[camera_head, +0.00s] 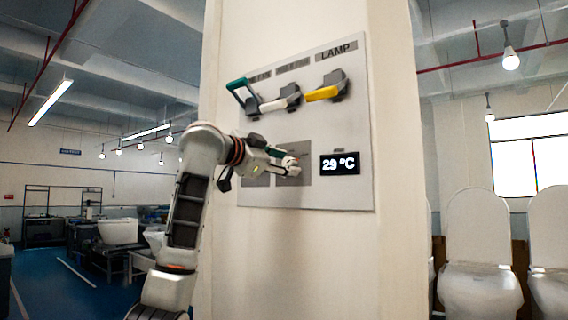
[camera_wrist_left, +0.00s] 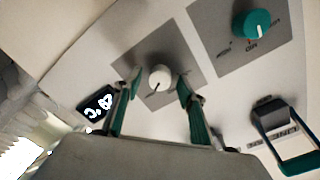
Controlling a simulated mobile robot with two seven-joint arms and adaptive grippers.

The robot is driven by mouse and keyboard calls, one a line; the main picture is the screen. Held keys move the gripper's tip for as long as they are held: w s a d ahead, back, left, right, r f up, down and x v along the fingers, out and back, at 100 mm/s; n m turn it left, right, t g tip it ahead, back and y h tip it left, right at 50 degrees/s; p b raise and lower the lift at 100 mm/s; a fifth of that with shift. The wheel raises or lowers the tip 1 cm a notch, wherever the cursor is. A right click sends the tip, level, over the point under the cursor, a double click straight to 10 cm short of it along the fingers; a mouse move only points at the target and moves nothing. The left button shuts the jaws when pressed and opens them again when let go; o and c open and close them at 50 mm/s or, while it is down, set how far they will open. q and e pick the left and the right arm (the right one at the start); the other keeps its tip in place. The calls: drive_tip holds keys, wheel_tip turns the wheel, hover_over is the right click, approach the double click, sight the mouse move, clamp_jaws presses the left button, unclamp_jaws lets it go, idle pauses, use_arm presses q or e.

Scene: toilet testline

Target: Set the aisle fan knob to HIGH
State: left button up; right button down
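A light panel (camera_head: 345,195) on a pillar carries the controls. In the left wrist view a white round knob (camera_wrist_left: 160,76) with a dark pointer line sits on a grey plate (camera_wrist_left: 143,57). A teal knob (camera_wrist_left: 255,24) with a white pointer line sits on a neighbouring grey plate; its small labels are hard to read. I cannot tell which knob is the aisle fan's. My left gripper (camera_head: 291,163) is at the lower row of the panel. In the wrist view its open fingers (camera_wrist_left: 157,88) stand on either side of the white knob, with visible gaps. My right gripper is out of view.
Above the knobs are three lever switches with green (camera_head: 237,84), white (camera_head: 276,105) and yellow (camera_head: 321,94) handles, the last under "LAMP". A display (camera_head: 340,163) reading 29 °C is just right of my gripper. Toilets (camera_head: 478,250) stand at the right.

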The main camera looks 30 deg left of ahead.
use_arm(q)
drive_tip(key=shift+s, duration=0.1)
drive_tip(key=s+a, duration=0.1)
drive_tip(key=s, duration=1)
drive_tip(key=shift+s+r, duration=0.2)
drive_tip(key=shift+s, duration=0.15)
drive_tip(key=shift+a, duration=0.1)
